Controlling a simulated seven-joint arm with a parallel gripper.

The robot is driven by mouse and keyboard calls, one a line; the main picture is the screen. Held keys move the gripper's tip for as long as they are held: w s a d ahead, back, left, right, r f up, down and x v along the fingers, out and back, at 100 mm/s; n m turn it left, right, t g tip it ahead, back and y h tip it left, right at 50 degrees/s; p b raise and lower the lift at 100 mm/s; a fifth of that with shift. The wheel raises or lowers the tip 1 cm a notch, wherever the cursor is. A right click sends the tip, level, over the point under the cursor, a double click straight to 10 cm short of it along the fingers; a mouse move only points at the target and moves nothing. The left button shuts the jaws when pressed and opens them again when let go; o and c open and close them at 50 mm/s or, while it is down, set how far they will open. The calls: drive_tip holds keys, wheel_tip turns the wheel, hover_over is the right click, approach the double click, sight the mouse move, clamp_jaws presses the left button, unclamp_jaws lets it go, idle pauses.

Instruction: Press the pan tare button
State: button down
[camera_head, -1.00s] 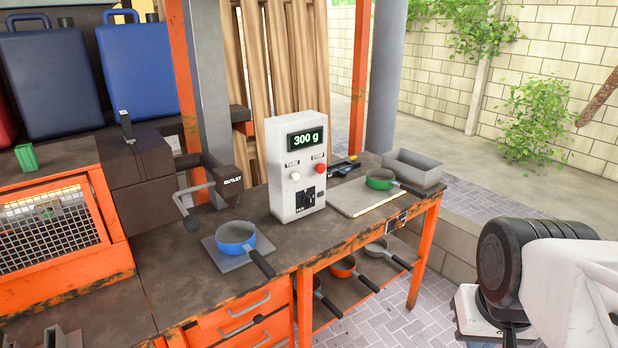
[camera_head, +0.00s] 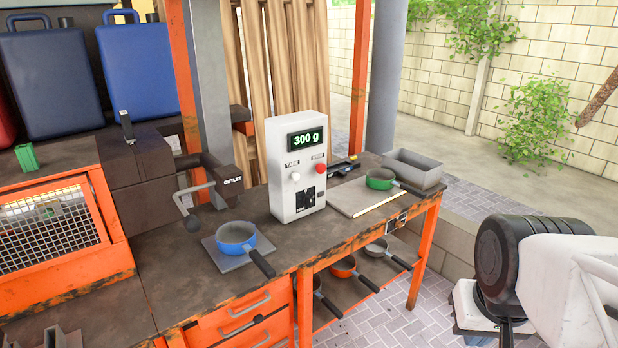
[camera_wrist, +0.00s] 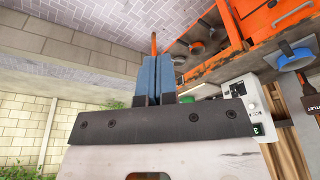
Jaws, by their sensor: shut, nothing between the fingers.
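A white control box (camera_head: 285,143) stands on the bench with a green display (camera_head: 307,140) reading 300 g. Below it on the left is a white round button (camera_head: 296,177) under a TARE label. A red button (camera_head: 320,168) sits to its right under a STOP label. A blue pan (camera_head: 236,235) rests on a grey plate (camera_head: 213,258) left of the box. In the wrist view, the blue fingers of my gripper (camera_wrist: 164,62) are together and empty. The control box (camera_wrist: 231,89) shows right of them, apart from them. My fingertips cannot be made out in the head view.
A green pan (camera_head: 380,179) sits on a board right of the box, near a grey tray (camera_head: 413,169). An outlet arm (camera_head: 195,200) is at left. An orange pan (camera_head: 343,267) and others lie on the lower shelf.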

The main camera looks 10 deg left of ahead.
sight(295, 176)
drive_tip(key=w+a+t+y, duration=0.1)
drive_tip(key=w+a+t, duration=0.25)
drive_tip(key=w, duration=0.95)
drive_tip(key=w+a+r+t, duration=0.1)
drive_tip(key=w+a+t, duration=0.3)
drive_tip(key=w, duration=0.8)
drive_tip(key=w+a+t+y, duration=0.1)
drive_tip(key=w+a+t, duration=0.3)
drive_tip(key=w, duration=0.9)
drive_tip(key=w+a+f+t, duration=0.4)
drive_tip(key=w+a+f, duration=0.1)
drive_tip(key=w+a, duration=0.2)
drive_tip(key=w+a+f+m+t+y, duration=0.1)
drive_tip(key=w+a+f+t, duration=0.4)
drive_tip(key=w+a, duration=0.2)
drive_tip(key=shift+a, duration=1.3)
drive_tip(key=shift+f, duration=0.15)
drive_tip(key=shift+w+a, duration=0.1)
drive_tip(key=shift+a, duration=0.05)
drive_tip(key=w+a, duration=0.6)
